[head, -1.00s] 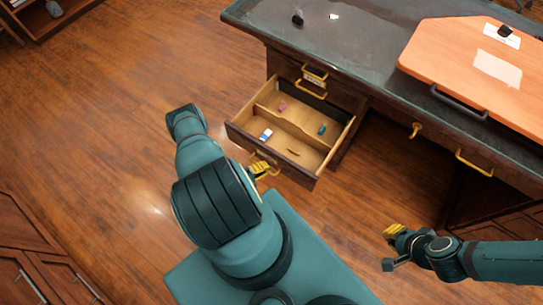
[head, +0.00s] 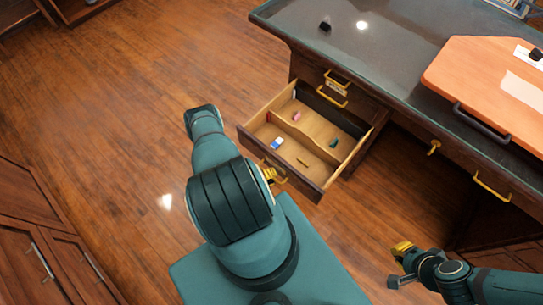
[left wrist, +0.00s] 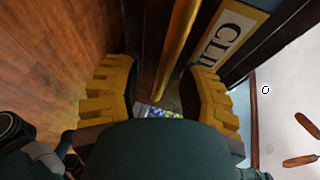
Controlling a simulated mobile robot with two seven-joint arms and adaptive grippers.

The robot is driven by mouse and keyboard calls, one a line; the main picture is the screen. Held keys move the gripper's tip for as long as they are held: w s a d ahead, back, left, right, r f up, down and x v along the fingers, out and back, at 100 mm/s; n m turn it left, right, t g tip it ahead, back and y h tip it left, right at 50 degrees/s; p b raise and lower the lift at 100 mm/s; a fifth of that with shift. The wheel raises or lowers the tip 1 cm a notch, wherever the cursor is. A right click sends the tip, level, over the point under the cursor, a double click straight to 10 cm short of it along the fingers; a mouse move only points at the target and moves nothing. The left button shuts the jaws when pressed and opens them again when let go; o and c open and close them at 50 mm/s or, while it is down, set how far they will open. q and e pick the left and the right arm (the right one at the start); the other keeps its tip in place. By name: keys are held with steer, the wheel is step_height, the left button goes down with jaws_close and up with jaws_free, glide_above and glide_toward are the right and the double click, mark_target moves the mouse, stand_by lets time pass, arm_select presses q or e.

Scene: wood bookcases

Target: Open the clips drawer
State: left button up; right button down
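A drawer (head: 262,147) of the dark desk stands pulled out, its divided wooden inside holding several small items, among them a blue-and-white one (head: 277,144) and a pink one (head: 296,116). My left gripper (head: 270,175) is at its front, partly hidden by my arm. In the left wrist view, a gold bar handle (left wrist: 178,45) passes between the spread yellow fingers of my left gripper (left wrist: 160,98), beside a label (left wrist: 235,35) reading "CLI". The fingers look apart, not closed on the bar. My right gripper (head: 402,250) is away at the lower right; its opening is unclear.
Another drawer with gold handles (head: 337,88) is above the open one. The desk top (head: 385,50) bears an orange board (head: 490,75) and a small black object (head: 325,25). Wood cabinets (head: 35,250) stand at the lower left. The floor (head: 110,110) at left is clear.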

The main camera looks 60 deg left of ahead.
arm_select(q)
steer(key=shift+a, duration=0.1)
steer(key=v, duration=1.2)
steer(key=shift+r, duration=0.1)
stand_by(0.3)
